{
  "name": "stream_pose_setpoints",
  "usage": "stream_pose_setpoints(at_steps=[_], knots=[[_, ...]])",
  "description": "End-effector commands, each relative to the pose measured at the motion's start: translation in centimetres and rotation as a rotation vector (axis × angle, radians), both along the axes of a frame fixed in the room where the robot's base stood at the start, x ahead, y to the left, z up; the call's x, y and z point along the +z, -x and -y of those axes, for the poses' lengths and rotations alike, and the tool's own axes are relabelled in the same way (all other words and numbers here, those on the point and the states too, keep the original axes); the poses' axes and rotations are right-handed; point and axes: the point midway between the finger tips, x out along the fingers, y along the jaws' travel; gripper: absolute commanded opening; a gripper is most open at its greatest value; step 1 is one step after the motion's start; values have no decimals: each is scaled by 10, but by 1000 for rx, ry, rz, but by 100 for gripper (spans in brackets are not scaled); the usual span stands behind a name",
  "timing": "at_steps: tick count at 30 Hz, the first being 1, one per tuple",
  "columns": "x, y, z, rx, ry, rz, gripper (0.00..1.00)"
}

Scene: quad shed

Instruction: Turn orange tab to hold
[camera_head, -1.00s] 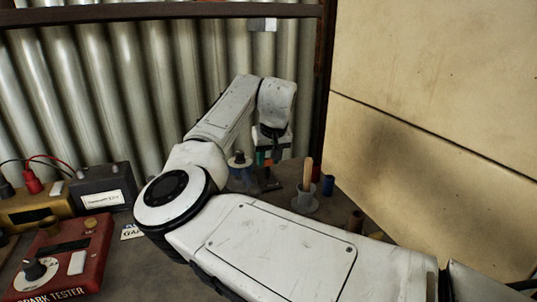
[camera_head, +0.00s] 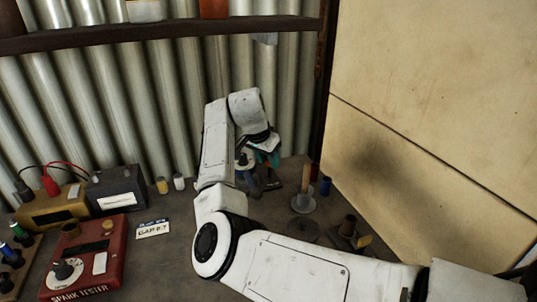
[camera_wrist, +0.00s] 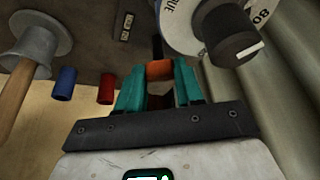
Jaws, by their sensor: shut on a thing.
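The orange tab (camera_wrist: 159,69) shows in the wrist view between the teal fingers of my gripper (camera_wrist: 158,82). The fingers are shut on it. A pale round dial (camera_wrist: 190,30) with printed figures and a dark knob (camera_wrist: 232,38) with a white mark is beside it, up and to the right. In the head view my gripper (camera_head: 268,157) is low over the back of the bench, just right of the dial's knob (camera_head: 243,160). The orange tab is hidden there by my gripper and wrist.
A grey stand with a wooden handle (camera_head: 303,200) and a blue cylinder (camera_head: 326,186) are right of my gripper. A red spark tester (camera_head: 88,258) is front left. The corrugated wall (camera_head: 130,100) and tan panel (camera_head: 430,110) close in the back and right.

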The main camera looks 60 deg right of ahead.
Motion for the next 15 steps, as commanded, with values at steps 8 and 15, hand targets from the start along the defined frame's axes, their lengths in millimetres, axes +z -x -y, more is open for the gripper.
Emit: stream_pose_setpoints(at_steps=[8, 15], knots=[[0, -2, 1, -254, 2, -2, 6], [0, -3, 1, -436, 2, 0, 6]])
